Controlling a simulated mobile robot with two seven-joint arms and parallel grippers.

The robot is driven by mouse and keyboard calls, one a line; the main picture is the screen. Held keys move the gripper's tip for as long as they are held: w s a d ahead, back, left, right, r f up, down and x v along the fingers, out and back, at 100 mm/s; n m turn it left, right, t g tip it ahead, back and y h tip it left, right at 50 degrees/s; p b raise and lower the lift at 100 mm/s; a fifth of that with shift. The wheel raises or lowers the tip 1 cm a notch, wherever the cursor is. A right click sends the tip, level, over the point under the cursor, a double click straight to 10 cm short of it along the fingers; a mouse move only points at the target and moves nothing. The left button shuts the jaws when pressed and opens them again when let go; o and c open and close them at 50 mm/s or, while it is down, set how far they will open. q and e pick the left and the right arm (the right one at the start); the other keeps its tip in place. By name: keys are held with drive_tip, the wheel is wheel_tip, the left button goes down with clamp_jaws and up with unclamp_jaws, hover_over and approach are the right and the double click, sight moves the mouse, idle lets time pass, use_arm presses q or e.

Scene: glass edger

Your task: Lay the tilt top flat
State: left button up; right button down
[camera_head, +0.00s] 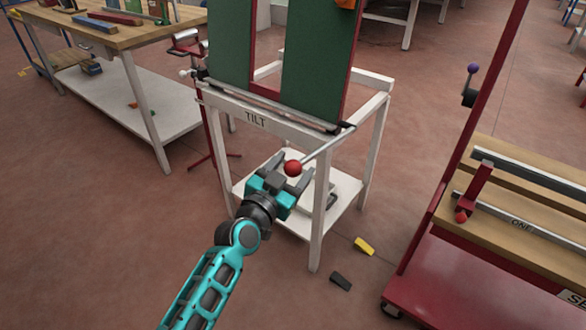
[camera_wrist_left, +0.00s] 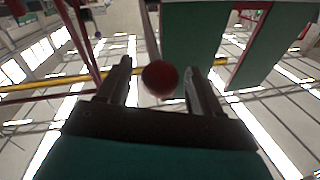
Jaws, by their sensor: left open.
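The tilt top (camera_head: 316,62), two green panels in a red frame, stands steeply raised on a white table frame labelled TILT (camera_head: 255,119). A metal lever with a red ball knob (camera_head: 293,168) sticks out from its lower right corner toward me. My left gripper (camera_head: 290,168) is open, with its fingers to either side of the knob in the head view. In the left wrist view, the red knob (camera_wrist_left: 160,78) shows between the two open fingers; I cannot tell whether they touch it. The green panels (camera_wrist_left: 200,45) rise behind. My right gripper is out of view.
A wooden workbench (camera_head: 110,35) stands at the left. A red cart (camera_head: 450,270) with a wooden top and a tall red post stands at the right. A yellow wedge (camera_head: 364,246) and a dark wedge (camera_head: 340,281) lie on the floor near the table's front leg.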

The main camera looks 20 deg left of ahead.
use_arm(q)
drive_tip(key=shift+w+d, duration=0.1)
drive_tip(key=shift+w, duration=0.2)
drive_tip(key=shift+c, duration=0.4)
clamp_jaws()
